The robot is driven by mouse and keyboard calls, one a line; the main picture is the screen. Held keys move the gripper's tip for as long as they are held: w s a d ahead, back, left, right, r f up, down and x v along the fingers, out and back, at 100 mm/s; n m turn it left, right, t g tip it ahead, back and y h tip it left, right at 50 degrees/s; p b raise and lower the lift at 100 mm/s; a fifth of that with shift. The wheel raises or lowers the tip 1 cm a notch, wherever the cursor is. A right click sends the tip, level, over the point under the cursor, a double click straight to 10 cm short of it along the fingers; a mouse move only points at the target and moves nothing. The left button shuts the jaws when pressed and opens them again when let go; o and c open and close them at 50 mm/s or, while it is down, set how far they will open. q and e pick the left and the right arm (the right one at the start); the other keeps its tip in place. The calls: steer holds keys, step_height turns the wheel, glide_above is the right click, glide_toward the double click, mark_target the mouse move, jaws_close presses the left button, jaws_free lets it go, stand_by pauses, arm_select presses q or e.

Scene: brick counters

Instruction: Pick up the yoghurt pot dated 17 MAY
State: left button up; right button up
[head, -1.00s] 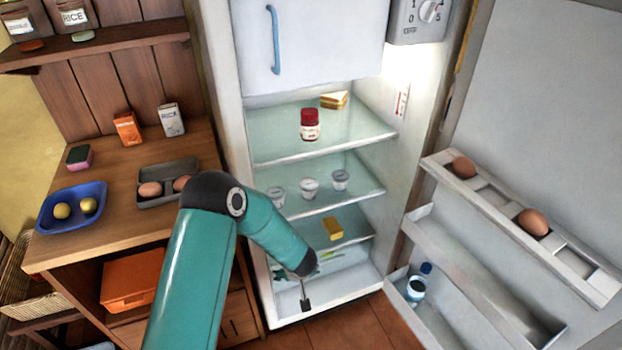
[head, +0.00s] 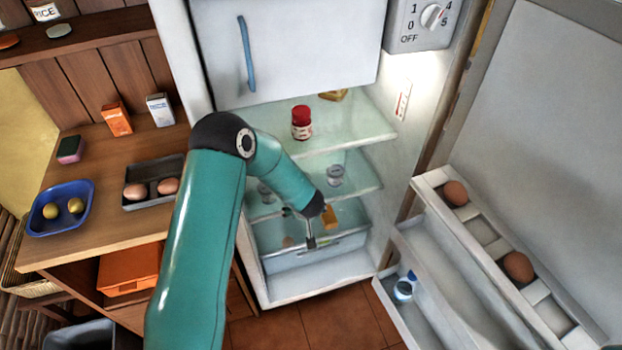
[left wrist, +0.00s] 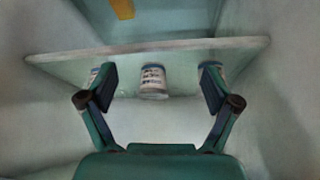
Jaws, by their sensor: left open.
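Small white yoghurt pots stand on the fridge's middle glass shelf (head: 368,185). In the head view I see a left pot (head: 265,191) and a right pot (head: 335,176); my left arm covers the space between them. In the left wrist view a middle pot (left wrist: 153,83) with dark print shows between the fingers of my open left gripper (left wrist: 157,85), some way beyond them. Parts of a left pot (left wrist: 94,77) and a right pot (left wrist: 223,74) show behind the fingers. No date is legible. My left gripper (head: 300,228) is at the shelf's front. My right gripper is out of view.
A red-lidded jar (head: 301,123) stands on the shelf above. A yellow block (head: 330,217) lies below the pots. The open door (head: 545,120) with eggs (head: 518,267) stands right. The wooden counter (head: 100,235) is left.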

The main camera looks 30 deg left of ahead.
arm_select(q)
steer(key=w+a+p, duration=0.1)
steer(key=w+p, duration=0.1)
steer(key=w+a+p, duration=0.2)
steer(key=w, duration=0.1)
steer(key=w+a+p, duration=0.1)
steer(key=w+a, duration=0.1)
steer(key=w, duration=0.1)
steer(key=shift+a+r+p, duration=0.2)
steer(key=shift+a+p, duration=0.05)
steer(key=shift+p, duration=0.15)
steer(key=shift+w+a+f+p, duration=0.2)
steer(key=shift+w+a+p, duration=0.25)
steer(key=shift+w+a, duration=0.3)
steer(key=shift+x, duration=2.4)
steer(key=shift+d, duration=0.1)
steer(key=c, duration=1.1)
steer(key=shift+c, duration=0.5)
steer(key=shift+r, duration=0.15)
